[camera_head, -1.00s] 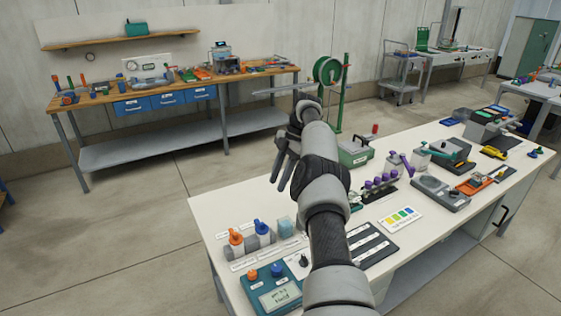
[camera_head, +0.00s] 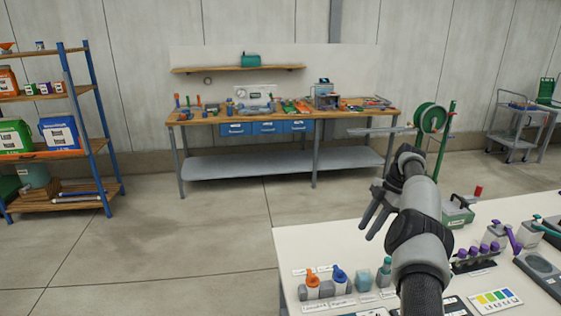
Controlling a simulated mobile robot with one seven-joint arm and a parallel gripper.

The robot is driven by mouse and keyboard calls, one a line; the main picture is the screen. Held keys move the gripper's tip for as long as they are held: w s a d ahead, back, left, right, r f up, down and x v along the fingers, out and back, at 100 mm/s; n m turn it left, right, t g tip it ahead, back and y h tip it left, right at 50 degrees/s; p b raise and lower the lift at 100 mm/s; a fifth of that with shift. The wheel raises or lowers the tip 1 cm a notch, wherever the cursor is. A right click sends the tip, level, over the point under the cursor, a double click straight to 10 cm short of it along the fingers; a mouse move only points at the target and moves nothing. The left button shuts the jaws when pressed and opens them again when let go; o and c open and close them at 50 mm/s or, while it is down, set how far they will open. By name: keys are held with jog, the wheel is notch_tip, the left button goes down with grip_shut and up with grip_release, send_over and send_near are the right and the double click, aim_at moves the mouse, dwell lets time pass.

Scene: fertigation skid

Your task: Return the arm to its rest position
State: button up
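My arm reaches up from the lower right of the head view, over the left part of the white-topped bench (camera_head: 310,242). My gripper (camera_head: 368,225) hangs off the left side of the arm's far end, above the bench's back edge. Its two dark fingers point down and to the left, with a narrow gap between them. Nothing shows between the fingers, and they touch nothing that I can see. The arm is stretched out forward, away from my body. My arm hides part of the bench top.
Orange-capped (camera_head: 312,284) and blue-capped (camera_head: 340,281) bottles stand on the bench left of my arm. A green case (camera_head: 457,213) and purple-capped tubes (camera_head: 478,252) are right of it. A wooden workbench (camera_head: 345,116) and shelf rack (camera_head: 75,147) stand behind. The floor at left is clear.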

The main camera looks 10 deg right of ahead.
jog(key=w+a+r+m+h, duration=0.2)
jog(key=a+r, duration=0.8)
jog(key=r, duration=0.4)
jog(key=s+a+r+m+t+h, duration=0.2)
jog(key=s+a+r+m, duration=0.2)
jog(key=s+a+r, duration=0.65)
jog(key=s+a+r+m+t, duration=0.1)
jog(key=s+a+r+m, duration=0.15)
jog(key=s, duration=0.35)
jog(key=s+a+r+m, duration=0.1)
jog(key=s+r+m, duration=0.2)
jog(key=s, duration=0.3)
jog(key=s+a+f+m+t, duration=0.1)
jog(key=s+f+m, duration=0.2)
jog(key=s, duration=0.5)
jog(key=s+a+f+m+t, duration=0.1)
jog(key=s+f+m, duration=0.2)
jog(key=s, duration=0.4)
jog(key=shift+s+a+f+t, duration=0.3)
jog(key=shift+s+f, duration=0.1)
jog(key=shift+f, duration=0.2)
jog(key=shift+d+m, duration=0.2)
jog(key=shift+m, duration=0.15)
